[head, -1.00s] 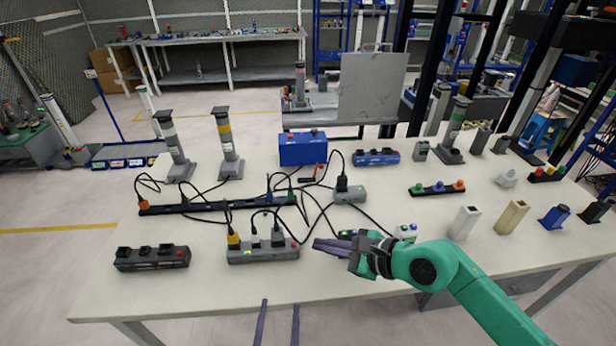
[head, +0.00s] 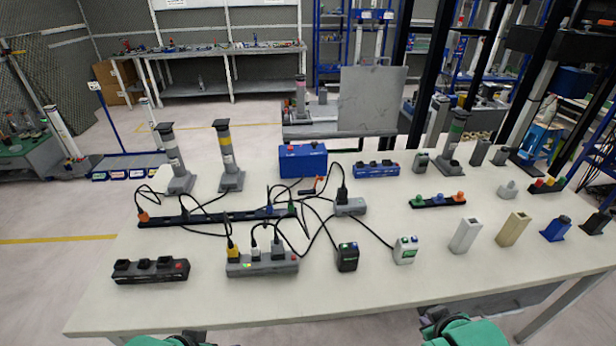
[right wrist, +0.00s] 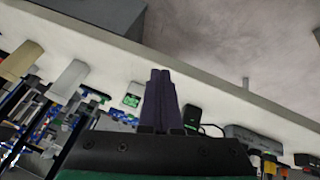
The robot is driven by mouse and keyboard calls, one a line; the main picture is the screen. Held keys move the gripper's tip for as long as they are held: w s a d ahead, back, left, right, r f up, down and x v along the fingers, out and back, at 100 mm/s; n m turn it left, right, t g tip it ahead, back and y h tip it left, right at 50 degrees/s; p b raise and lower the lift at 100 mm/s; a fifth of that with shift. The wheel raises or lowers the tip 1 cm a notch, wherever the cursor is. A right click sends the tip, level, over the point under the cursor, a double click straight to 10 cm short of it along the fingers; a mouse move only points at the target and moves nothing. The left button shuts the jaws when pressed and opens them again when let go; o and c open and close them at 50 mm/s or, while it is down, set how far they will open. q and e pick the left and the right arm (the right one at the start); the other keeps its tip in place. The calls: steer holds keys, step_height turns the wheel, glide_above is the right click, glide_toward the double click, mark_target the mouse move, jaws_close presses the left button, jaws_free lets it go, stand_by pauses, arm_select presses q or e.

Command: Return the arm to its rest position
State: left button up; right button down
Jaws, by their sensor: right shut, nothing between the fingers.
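My right gripper (head: 440,317) is at the bottom edge of the head view, right of centre, by the table's front edge. Its green arm shows just below it. In the right wrist view its two dark purple fingers (right wrist: 161,76) lie together, shut with nothing between them. Part of my green left arm shows at the bottom left of the head view with a dark piece beside it. The left fingers are not visible, so their opening cannot be told.
The white table (head: 370,293) has a bare front strip. A black adapter (head: 347,258) and a white-green box (head: 405,251) stand nearest my right gripper. Grey (head: 262,265) and dark (head: 150,271) power strips lie at front left, with loose black cables behind.

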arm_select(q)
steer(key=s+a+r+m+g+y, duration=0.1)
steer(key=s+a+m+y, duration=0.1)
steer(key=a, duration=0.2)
arm_select(e)
steer(key=s+a+f+m+g+y, duration=0.2)
steer(key=s+a+f+g, duration=0.15)
steer(key=s, duration=0.25)
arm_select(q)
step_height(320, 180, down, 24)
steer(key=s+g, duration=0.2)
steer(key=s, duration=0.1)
arm_select(e)
step_height(320, 180, down, 23)
steer(key=s+d, duration=0.1)
steer(key=s, duration=0.2)
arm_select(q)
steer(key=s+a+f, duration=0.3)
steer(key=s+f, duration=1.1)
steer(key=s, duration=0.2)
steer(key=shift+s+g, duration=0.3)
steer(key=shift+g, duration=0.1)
arm_select(e)
steer(key=s+d+f+g, duration=0.2)
steer(key=s+d+f, duration=0.1)
steer(key=s+f, duration=1.1)
steer(key=shift+s+f+n+h, duration=0.3)
steer(key=shift+s+n, duration=0.1)
steer(key=shift+s, duration=0.7)
